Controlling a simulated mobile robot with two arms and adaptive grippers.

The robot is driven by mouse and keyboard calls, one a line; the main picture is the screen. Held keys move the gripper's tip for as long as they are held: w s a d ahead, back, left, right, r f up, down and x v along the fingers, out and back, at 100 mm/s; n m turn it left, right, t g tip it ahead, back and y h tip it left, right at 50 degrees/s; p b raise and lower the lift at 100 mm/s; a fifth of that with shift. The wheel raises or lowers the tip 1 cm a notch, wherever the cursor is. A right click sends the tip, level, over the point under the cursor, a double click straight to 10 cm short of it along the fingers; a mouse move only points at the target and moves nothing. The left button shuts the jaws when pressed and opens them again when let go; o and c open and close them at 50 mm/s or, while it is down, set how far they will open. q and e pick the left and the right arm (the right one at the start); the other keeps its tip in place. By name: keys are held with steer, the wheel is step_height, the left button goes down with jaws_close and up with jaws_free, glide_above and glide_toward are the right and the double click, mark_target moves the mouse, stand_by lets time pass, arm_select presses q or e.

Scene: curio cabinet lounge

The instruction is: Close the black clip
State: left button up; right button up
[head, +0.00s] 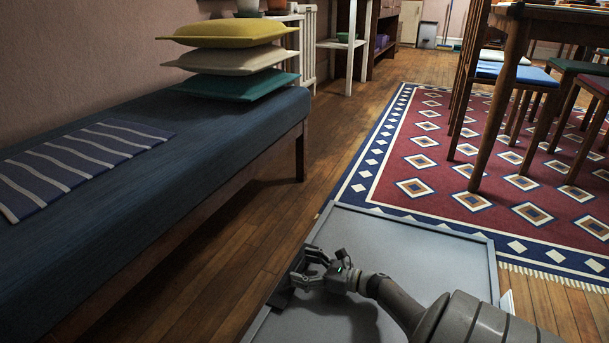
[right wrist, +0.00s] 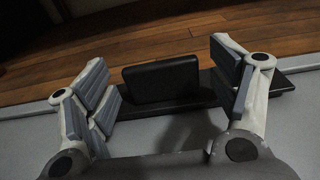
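The black clip (right wrist: 161,84) shows in the right wrist view as a dark, raised rectangular block with a flat dark bar running out to its right. It lies at the edge of a grey rimmed panel (head: 432,232). In the head view the clip (head: 279,298) is a small dark shape at the panel's left rim. My right gripper (right wrist: 168,88) is open, with one finger to each side of the raised block. A gap shows between the left finger and the block; contact at the right finger is unclear. My left gripper is not in view.
A blue bench (head: 215,135) with stacked cushions (head: 232,60) and a striped cloth (head: 75,165) stands at the left. A patterned rug (head: 440,150), a wooden table (head: 515,70) and chairs are at the right. Bare wooden floor (head: 250,240) lies between bench and panel.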

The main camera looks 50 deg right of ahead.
steer(key=shift+s, duration=0.1)
steer(key=v, duration=1.1)
steer(key=shift+s+d+r, duration=0.15)
steer(key=shift+s, duration=0.2)
